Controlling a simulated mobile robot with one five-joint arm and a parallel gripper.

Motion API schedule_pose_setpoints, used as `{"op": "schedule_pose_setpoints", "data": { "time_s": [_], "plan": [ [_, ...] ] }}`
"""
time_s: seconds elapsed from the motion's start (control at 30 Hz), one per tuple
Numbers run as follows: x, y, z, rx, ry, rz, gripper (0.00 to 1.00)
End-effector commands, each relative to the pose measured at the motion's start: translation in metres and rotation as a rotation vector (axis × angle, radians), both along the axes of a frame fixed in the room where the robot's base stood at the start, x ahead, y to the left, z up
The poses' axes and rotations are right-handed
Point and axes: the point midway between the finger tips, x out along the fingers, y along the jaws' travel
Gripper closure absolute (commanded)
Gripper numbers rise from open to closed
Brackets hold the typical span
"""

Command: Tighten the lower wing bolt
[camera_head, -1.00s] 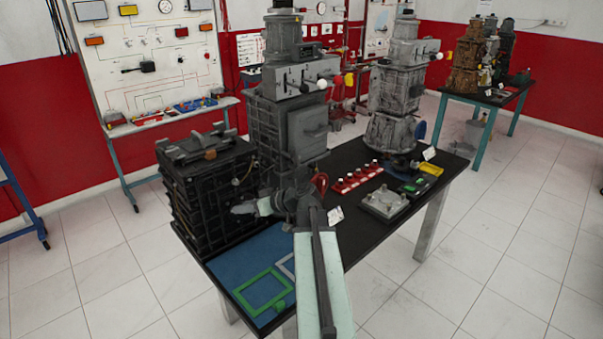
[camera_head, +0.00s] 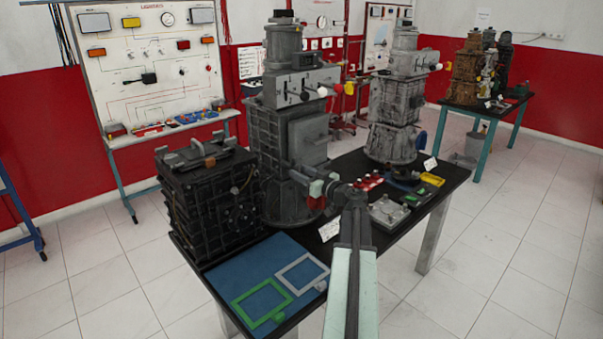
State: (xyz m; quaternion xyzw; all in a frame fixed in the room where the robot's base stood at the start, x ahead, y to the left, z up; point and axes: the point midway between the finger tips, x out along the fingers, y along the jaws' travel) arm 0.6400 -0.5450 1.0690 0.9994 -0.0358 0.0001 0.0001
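My gripper (camera_head: 303,179) is at the lower part of the near grey engine trainer (camera_head: 278,134), just below its side panel (camera_head: 308,137). It points left, towards the trainer's casing. The fingers are small and overlap the dark casing, so I cannot tell whether they are open or shut, or whether they touch anything. A red part (camera_head: 316,202) shows just below the gripper, partly covered by it. I cannot make out the lower wing bolt clearly; it may be hidden by my gripper and wrist.
A black ribbed block (camera_head: 208,200) stands left of the trainer on the black table. A blue mat (camera_head: 243,265) with a green frame (camera_head: 236,298) and a grey frame lies in front. Red pieces, a metal plate (camera_head: 388,213) and a second grey trainer (camera_head: 395,110) stand to the right.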

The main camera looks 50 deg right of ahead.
Motion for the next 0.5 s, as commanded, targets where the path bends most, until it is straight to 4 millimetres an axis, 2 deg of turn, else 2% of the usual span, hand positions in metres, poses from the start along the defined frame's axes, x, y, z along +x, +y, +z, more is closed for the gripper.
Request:
{"op": "schedule_pose_setpoints", "data": {
  "time_s": [0.27, 0.3, 0.4, 0.43, 0.5],
  "plan": [
    [0.0043, -0.0004, -0.0001, 0.0, 0.0, -0.001, 0.64],
    [0.0043, -0.0003, -0.0001, 0.0, 0.0, -0.001, 0.66],
    [0.0041, -0.0004, -0.0001, 0.0, 0.0, -0.001, 0.94],
    [0.0041, -0.0004, -0.0001, 0.0, 0.0, -0.001, 1.0],
    [0.004, -0.0004, -0.0001, 0.0, 0.0, -0.001, 1.0]
  ]
}}
